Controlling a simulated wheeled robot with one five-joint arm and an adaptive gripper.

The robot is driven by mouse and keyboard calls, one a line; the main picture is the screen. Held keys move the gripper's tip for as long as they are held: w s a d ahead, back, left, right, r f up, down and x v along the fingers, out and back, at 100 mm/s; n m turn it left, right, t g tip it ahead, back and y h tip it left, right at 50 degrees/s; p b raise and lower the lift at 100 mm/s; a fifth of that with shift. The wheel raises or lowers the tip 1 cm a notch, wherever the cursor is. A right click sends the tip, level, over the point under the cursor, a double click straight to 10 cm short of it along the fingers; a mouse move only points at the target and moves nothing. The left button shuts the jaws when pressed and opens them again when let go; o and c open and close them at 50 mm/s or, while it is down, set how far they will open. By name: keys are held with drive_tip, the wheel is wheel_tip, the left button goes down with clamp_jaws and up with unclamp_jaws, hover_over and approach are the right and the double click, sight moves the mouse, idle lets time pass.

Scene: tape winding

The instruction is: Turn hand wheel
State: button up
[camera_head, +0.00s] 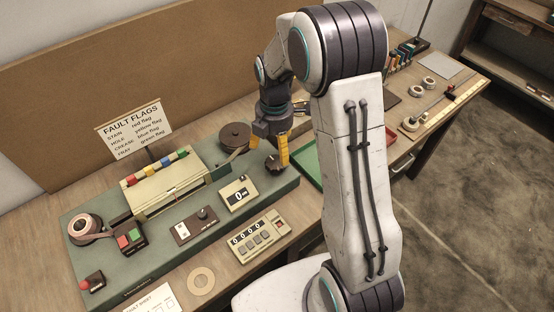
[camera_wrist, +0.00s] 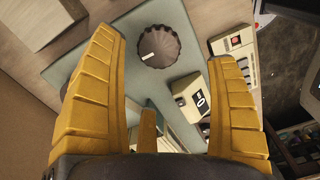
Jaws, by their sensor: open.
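The hand wheel (camera_wrist: 159,46) is a dark brown fluted knob with a white mark on its top, on the grey-green base of the winding machine. In the head view the dark knob (camera_head: 274,164) sits at the machine's right end, close under my gripper (camera_head: 269,153). The gripper is open and empty. I cannot tell the exact height of the fingertips over the wheel.
A brown round reel (camera_head: 235,136) stands left of the wheel. A small counter (camera_head: 238,193) showing 0 sits in front, also seen in the wrist view (camera_wrist: 190,97). A cream keypad box (camera_head: 259,237) is nearer. A green tray (camera_head: 307,164) lies to the right.

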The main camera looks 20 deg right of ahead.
sight(275, 161)
drive_tip(key=shift+w+n, duration=0.1)
drive_tip(key=shift+n, duration=0.7)
drive_tip(key=shift+f+n, duration=0.3)
drive_tip(key=shift+n, duration=0.1)
drive_tip(key=shift+f+p, duration=0.55)
drive_tip(key=shift+f, duration=2.85)
drive_tip(key=shift+c, duration=0.3)
drive_tip(key=c, duration=1.1)
drive_tip(key=shift+c, duration=0.3)
